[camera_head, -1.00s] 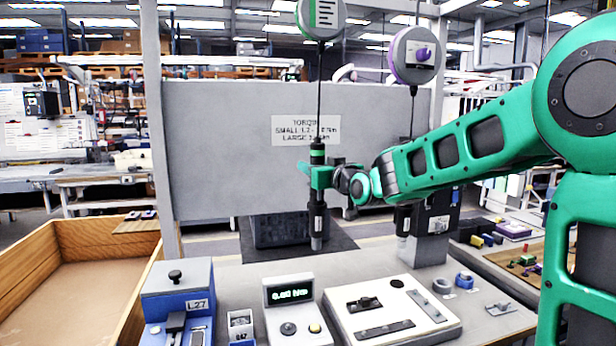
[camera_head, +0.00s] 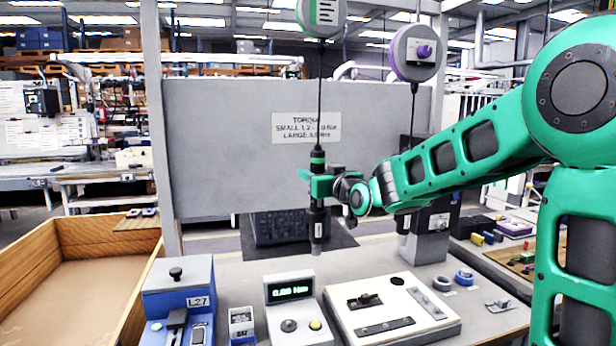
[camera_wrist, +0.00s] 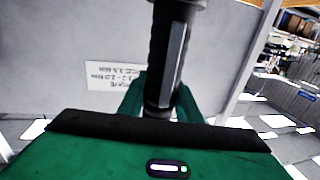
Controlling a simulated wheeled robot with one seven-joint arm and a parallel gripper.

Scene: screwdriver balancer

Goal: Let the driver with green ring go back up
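The driver with green ring (camera_head: 317,215) hangs upright on a thin cable below a round balancer with a green edge (camera_head: 321,14). Its green ring (camera_head: 317,157) shows just above my gripper (camera_head: 318,186). My gripper is shut around the driver's body, reaching in from the right. The driver's tip hangs in the air above the bench. In the wrist view the dark driver body (camera_wrist: 168,55) passes between my green fingers, and its lower part is hidden behind the gripper's front edge.
A purple-edged balancer (camera_head: 417,52) hangs at the right; its driver (camera_head: 404,222) is mostly hidden behind my arm. On the bench stand a blue L27 box (camera_head: 178,285), a display unit (camera_head: 291,305) and a white fixture plate (camera_head: 390,308). A grey panel (camera_head: 230,150) stands behind.

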